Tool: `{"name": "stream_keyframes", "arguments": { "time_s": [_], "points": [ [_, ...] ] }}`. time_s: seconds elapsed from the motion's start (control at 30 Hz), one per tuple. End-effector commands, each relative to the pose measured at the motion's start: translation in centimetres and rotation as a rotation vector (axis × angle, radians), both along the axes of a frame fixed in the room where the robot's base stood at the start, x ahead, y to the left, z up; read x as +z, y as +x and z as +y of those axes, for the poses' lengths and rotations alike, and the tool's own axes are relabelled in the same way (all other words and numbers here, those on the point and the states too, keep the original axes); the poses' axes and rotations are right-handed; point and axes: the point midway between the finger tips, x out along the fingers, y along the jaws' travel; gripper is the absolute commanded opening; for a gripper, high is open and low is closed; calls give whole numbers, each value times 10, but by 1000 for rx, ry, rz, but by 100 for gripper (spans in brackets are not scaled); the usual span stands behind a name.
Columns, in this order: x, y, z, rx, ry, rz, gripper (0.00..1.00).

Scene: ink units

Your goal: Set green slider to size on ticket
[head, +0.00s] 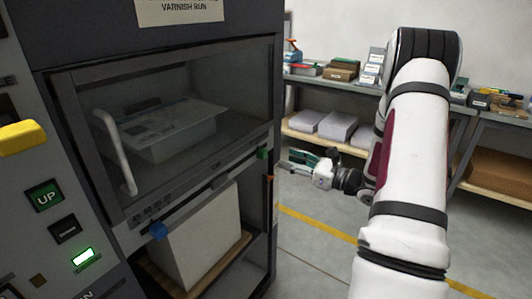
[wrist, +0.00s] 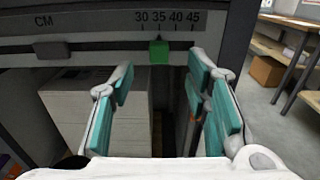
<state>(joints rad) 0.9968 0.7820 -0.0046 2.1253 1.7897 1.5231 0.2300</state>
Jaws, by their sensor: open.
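The green slider (wrist: 159,52) sits on a dark rail under a printed scale reading 30, 35, 40, 45, close to the 35 mark. It also shows in the head view (head: 262,153) at the right end of the machine's front rail. My gripper (wrist: 160,82) is open, its teal-padded fingers apart. In the wrist view the slider appears between and beyond the fingertips, with no contact visible. My gripper also shows in the head view (head: 290,161), right of the slider. A sign (head: 180,8) reading "VARNISH RUN" is cut off at the top; no size is readable.
A blue knob (head: 158,231) is on the rail's left part. A dark block (wrist: 52,50) sits below the "CM" label. A white stack (head: 200,240) stands under the rail. A window with a pale handle (head: 115,150) is above. Open floor lies right of the machine.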

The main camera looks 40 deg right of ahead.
Motion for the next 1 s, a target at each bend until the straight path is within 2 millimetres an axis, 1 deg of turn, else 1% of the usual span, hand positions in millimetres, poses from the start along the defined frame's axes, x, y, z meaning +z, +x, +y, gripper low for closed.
{"name": "stream_keyframes", "arguments": {
  "time_s": [0.03, 0.2, 0.3, 0.43, 0.6, 0.9, 0.93, 0.97, 1.0],
  "points": [
    [0, 10, 5, 5, 0, -1, 43],
    [0, 42, 17, 5, -2, -1, 43],
    [0, 57, 22, 4, -2, -2, 43],
    [0, 73, 27, 3, -2, -1, 43],
    [0, 83, 31, 2, -1, 0, 43],
    [0, 85, 31, 1, -1, 1, 43],
    [0, 85, 31, 1, -1, 1, 39],
    [0, 85, 31, 1, -1, 1, 32],
    [0, 85, 31, 1, -1, 1, 23]
  ]
}}
